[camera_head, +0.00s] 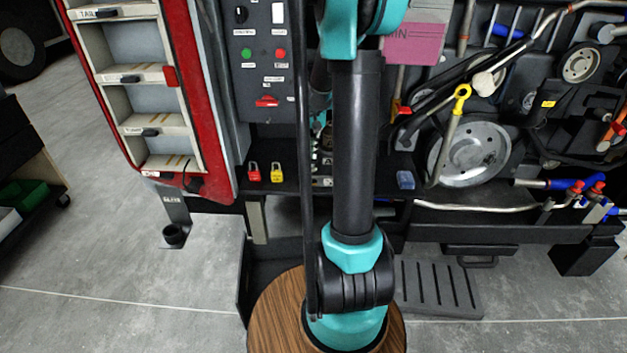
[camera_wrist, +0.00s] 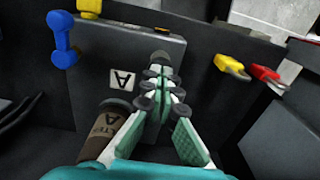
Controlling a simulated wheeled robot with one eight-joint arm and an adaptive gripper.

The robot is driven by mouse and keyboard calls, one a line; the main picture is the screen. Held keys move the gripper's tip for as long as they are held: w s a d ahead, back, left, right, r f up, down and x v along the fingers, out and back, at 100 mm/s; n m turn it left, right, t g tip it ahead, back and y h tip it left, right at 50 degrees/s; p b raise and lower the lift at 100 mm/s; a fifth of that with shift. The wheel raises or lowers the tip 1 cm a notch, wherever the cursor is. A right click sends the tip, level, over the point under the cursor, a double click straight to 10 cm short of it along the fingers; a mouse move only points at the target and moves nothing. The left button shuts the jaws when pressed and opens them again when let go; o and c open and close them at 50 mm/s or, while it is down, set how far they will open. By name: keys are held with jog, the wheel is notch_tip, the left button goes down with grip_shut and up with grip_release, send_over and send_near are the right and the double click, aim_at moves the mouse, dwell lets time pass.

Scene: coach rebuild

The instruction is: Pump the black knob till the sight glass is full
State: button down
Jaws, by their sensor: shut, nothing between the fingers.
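My gripper (camera_wrist: 160,84) is shut and empty in the wrist view, with its fingers together in front of a dark panel. A small dark rounded piece (camera_wrist: 161,57) shows just beyond the fingertips; it may be the black knob, but I cannot tell, nor whether the fingers touch it. A brown cylinder (camera_wrist: 108,132) with dark lettering and a dark top stands to the left of the fingers. No sight glass can be made out. In the head view my arm hides most of the gripper and the area around it.
A yellow padlock (camera_head: 277,172) and a red padlock (camera_head: 253,172) hang left of my arm. A control panel (camera_head: 263,85) with buttons and a red ladder-like rack (camera_head: 205,110) stand farther left. A large metal disc (camera_head: 470,155) and pipes are right. Grey floor (camera_head: 110,270) is open at left.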

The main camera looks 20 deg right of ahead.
jog(key=shift+f, duration=0.85)
jog(key=shift+r, duration=1.85)
jog(key=shift+f, duration=0.2)
jog(key=shift+f, duration=0.35)
jog(key=shift+f, duration=1.25)
jog(key=shift+r, duration=1.8)
jog(key=shift+f, duration=0.2)
jog(key=shift+f, duration=0.35)
